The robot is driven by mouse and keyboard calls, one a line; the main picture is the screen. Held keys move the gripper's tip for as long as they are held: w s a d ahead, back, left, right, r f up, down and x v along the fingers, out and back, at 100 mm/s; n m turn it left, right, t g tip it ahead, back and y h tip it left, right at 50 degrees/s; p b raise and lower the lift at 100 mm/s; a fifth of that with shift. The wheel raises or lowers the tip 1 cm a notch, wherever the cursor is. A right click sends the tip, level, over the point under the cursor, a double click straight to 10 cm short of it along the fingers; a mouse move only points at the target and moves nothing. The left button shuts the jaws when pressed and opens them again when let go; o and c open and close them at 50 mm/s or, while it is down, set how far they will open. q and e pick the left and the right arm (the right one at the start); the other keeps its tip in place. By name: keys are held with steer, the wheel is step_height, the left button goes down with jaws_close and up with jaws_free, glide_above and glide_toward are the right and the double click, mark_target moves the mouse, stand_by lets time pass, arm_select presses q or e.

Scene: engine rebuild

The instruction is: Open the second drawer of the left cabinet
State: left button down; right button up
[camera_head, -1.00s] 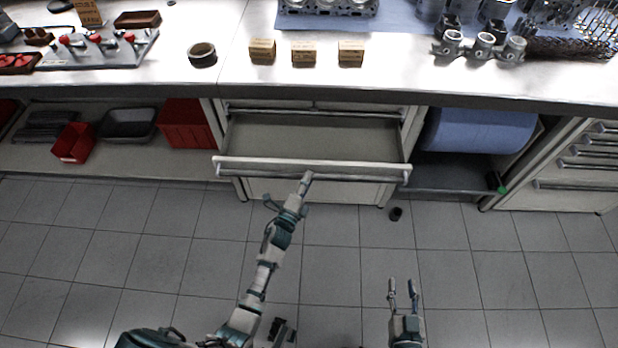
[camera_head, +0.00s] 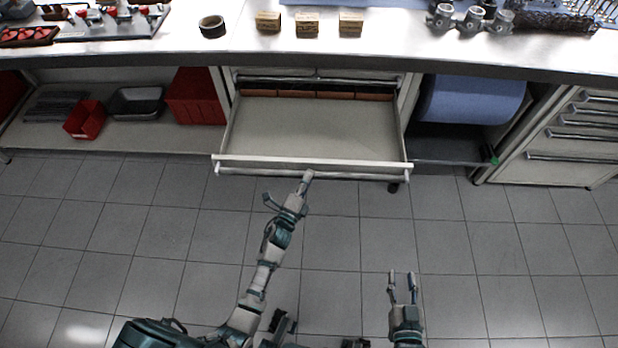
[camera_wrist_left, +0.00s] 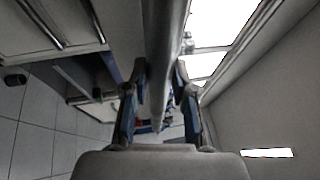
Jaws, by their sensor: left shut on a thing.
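The left cabinet (camera_head: 405,92) stands under the workbench. Below its top row, a wide grey drawer (camera_head: 315,130) is pulled far out; its inside shows from above. A long bar handle (camera_head: 250,171) runs along its front. In the left wrist view, the handle bar (camera_wrist_left: 162,40) runs between the two fingers of that gripper (camera_wrist_left: 158,85). My right gripper (camera_head: 402,278) is open and empty above the floor, with its fingers apart. The lower cabinet front is hidden by the drawer.
Reddish-brown dividers or boxes (camera_head: 318,95) show at the drawer's back. A second drawer cabinet (camera_head: 560,160) stands right, past a blue roll (camera_head: 470,100). Red bins (camera_head: 86,119) sit on the left shelf. The tiled floor (camera_head: 480,240) before the drawer is clear.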

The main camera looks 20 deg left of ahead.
arm_select(q)
steer(key=shift+a+f, duration=0.3)
steer(key=c, duration=0.9)
jaws_free()
steer(key=shift+a+r, duration=0.1)
steer(key=v, duration=1.2)
arm_select(e)
steer(key=shift+s+a, duration=0.1)
steer(key=shift+a, duration=0.2)
